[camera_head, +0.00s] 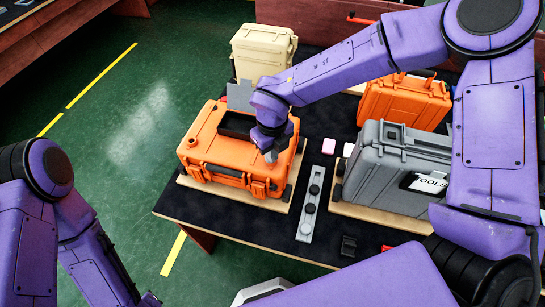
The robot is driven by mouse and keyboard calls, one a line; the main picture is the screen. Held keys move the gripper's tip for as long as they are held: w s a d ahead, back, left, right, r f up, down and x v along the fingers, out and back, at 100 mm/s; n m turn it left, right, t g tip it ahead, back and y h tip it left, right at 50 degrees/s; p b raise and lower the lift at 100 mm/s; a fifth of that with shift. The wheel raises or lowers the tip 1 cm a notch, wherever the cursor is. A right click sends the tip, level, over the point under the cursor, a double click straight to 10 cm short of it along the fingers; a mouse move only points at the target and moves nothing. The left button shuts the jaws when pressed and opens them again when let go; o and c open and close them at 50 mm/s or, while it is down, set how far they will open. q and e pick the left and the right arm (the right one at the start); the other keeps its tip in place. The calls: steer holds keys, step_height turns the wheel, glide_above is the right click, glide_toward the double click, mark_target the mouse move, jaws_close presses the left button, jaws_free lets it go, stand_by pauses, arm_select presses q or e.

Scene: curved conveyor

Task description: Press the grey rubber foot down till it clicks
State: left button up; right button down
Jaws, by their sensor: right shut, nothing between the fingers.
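An orange case (222,150) lies on a wooden board (250,201) on the dark table, with an open black recess (237,125) in its top. My right gripper (271,156) is shut and points down at the case's top, at its right part near the front. I cannot tell whether its tips touch the case. I cannot pick out the grey rubber foot for certain; it may be hidden under my gripper. A dark block (287,193) sits at the case's front right corner. My left arm shows at the left, but its gripper is out of the picture.
A grey strip with round black knobs (307,226) lies right of the orange case. A grey case marked TOOLS (385,165) stands on another board. A second orange case (392,103) and a beige case (262,50) stand behind.

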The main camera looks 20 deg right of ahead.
steer(key=shift+s+d+f, duration=0.1)
steer(key=shift+s+f, duration=0.1)
steer(key=shift+f, duration=0.25)
steer(key=shift+s+d+f, duration=0.1)
steer(key=shift+s+f, duration=0.1)
steer(key=shift+f, duration=0.2)
steer(key=r+p, duration=0.1)
steer(key=r, duration=0.1)
steer(key=w+r+p, duration=0.1)
steer(key=r+p, duration=0.1)
steer(key=w+r+p, duration=0.1)
steer(key=r+p, duration=0.1)
steer(key=shift+a, duration=0.1)
steer(key=shift+s+r, duration=0.1)
steer(key=shift+s, duration=0.2)
steer(key=shift+w, duration=0.3)
steer(key=shift+a, duration=0.1)
